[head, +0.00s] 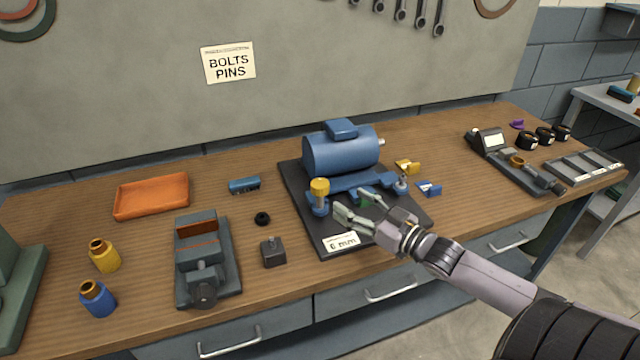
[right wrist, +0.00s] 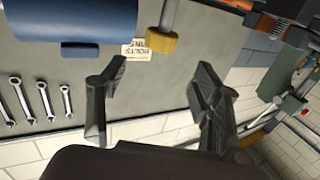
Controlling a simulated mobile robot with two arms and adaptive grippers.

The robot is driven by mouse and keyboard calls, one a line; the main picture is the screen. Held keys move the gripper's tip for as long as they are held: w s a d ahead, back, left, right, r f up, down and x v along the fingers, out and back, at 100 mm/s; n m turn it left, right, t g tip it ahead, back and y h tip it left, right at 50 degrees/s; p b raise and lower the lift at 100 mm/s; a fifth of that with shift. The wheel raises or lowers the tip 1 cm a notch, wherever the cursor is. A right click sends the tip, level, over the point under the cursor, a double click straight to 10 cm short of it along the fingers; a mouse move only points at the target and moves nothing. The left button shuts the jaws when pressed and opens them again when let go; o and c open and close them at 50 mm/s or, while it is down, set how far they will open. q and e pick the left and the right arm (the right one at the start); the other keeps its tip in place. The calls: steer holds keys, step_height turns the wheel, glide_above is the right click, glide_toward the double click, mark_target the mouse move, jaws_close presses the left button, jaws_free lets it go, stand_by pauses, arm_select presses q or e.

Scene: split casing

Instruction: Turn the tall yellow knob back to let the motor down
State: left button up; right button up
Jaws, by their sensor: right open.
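The motor sits on a blue base over a dark plate (head: 307,218). My right gripper (head: 354,207) is open and empty, just right of the knob and apart from it. In the right wrist view the yellow knob (right wrist: 162,42) shows beyond the open fingers (right wrist: 160,75), between their lines, with part of the motor (right wrist: 85,18) at upper left. My left gripper is in neither view.
A "6 mm" card (head: 342,243) lies at the plate's front edge. A yellow block (head: 407,167) and a blue block (head: 430,188) lie right of the motor. A small dark block (head: 273,252), a vise (head: 203,262) and an orange tray (head: 151,196) stand to the left.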

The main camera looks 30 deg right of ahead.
mark_target(327, 189)
steer(key=x, duration=1.1)
steer(key=shift+p, duration=0.4)
steer(key=shift+s, duration=0.1)
steer(key=shift+c, duration=0.4)
